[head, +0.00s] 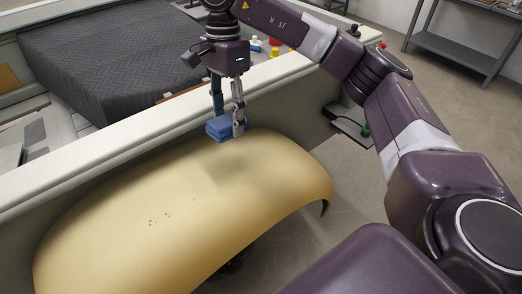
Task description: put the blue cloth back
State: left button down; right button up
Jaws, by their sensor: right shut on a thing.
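The blue cloth (216,128) is a small folded pad. My right gripper (228,124) is shut on it, pointing down. The cloth is at the far upper edge of a large curved yellow shell (150,200), in front of a pale wall or ledge (130,133). I cannot tell whether the cloth touches the shell or hangs just above it. My left gripper is not in view.
Behind the ledge lies a dark grey quilted pad (110,55). Small bottles, among them a yellow-capped one (256,45), stand behind my right wrist. A grey metal table (465,45) stands at the upper right. Open floor (440,110) lies to the right.

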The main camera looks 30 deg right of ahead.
notch_tip(320, 180, up, 6)
jog(key=t+h, duration=0.1)
jog(key=t, duration=0.1)
send_over(261, 151)
notch_tip(261, 151, down, 15)
jog(key=shift+s+d+r, duration=0.1)
jog(key=shift+r, duration=0.1)
jog(key=shift+m, duration=0.3)
jog(key=shift+f+p, duration=0.7)
jog(key=shift+f, duration=1.65)
jog(key=o, duration=1)
